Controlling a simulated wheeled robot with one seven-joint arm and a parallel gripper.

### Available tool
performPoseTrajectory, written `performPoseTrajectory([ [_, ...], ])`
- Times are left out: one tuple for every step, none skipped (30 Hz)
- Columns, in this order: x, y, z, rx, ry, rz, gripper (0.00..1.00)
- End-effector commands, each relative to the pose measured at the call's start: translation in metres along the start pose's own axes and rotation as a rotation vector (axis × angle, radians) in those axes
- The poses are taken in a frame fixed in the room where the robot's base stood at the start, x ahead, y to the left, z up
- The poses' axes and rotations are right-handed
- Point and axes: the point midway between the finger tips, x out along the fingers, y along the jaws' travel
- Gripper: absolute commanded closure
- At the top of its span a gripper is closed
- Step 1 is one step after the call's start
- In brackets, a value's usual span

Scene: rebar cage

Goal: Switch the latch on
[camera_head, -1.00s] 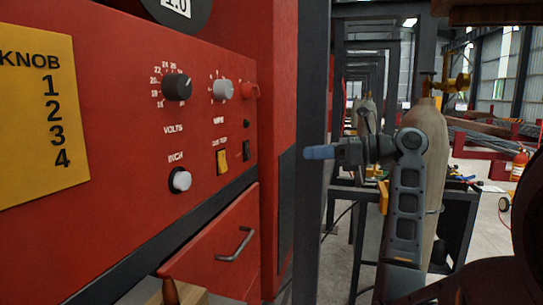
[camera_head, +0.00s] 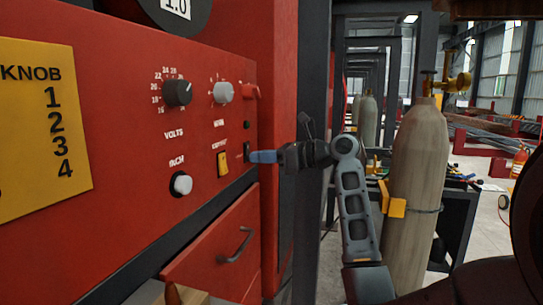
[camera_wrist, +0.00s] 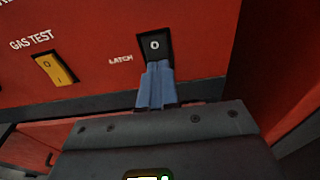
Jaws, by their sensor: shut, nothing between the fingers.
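The latch is a small black rocker switch (camera_wrist: 155,43) on the red panel, with "LATCH" printed to its left in the wrist view. Its upper part shows a white "0". My gripper (camera_wrist: 155,68) is shut, its blue fingertips together over the lower part of the switch, which they hide. In the head view the gripper (camera_head: 251,156) reaches in from the right, with its tips at the black switch (camera_head: 246,149). I cannot tell whether the tips press on it or only stand just in front.
A yellow gas test switch (camera_wrist: 55,69) sits left of the latch. Knobs (camera_head: 177,93), a white inch button (camera_head: 180,184) and a drawer with a handle (camera_head: 236,244) are on the same red machine. A gas cylinder (camera_head: 414,180) stands to the right.

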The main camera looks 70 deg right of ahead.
Motion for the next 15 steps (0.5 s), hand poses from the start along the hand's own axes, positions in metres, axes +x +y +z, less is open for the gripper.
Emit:
performPoseTrajectory([
  [0.0009, 0.0, 0.0, 0.0, 0.0, 0.0, 1.0],
  [0.0011, 0.0, -0.0001, 0.0, 0.0, 0.0, 1.0],
  [0.0012, 0.0, -0.0001, 0.0, 0.0, 0.0, 1.0],
  [0.0012, 0.0, -0.0001, 0.0, 0.0, 0.0, 1.0],
  [0.0012, 0.0, -0.0001, 0.0, 0.0, 0.0, 1.0],
  [0.0011, 0.0, -0.0001, 0.0, 0.0, 0.0, 1.0],
  [0.0011, 0.0, -0.0001, 0.0, 0.0, 0.0, 1.0],
  [0.0011, 0.0, -0.0001, 0.0, 0.0, 0.0, 1.0],
  [0.0011, 0.0, -0.0001, 0.0, 0.0, 0.0, 1.0],
  [0.0013, 0.0001, -0.0003, 0.0, -0.002, 0.001, 1.0],
  [0.0019, 0.0004, -0.0008, 0.0, -0.008, 0.002, 1.0],
  [0.0035, 0.001, -0.0016, 0.001, -0.022, 0.005, 1.0],
  [0.0051, 0.0013, -0.0023, 0.0, -0.039, 0.006, 1.0],
  [0.0064, 0.0014, -0.0031, 0.002, -0.061, 0.008, 1.0],
  [0.009, 0.0021, -0.0043, 0.002, -0.098, 0.009, 1.0],
])
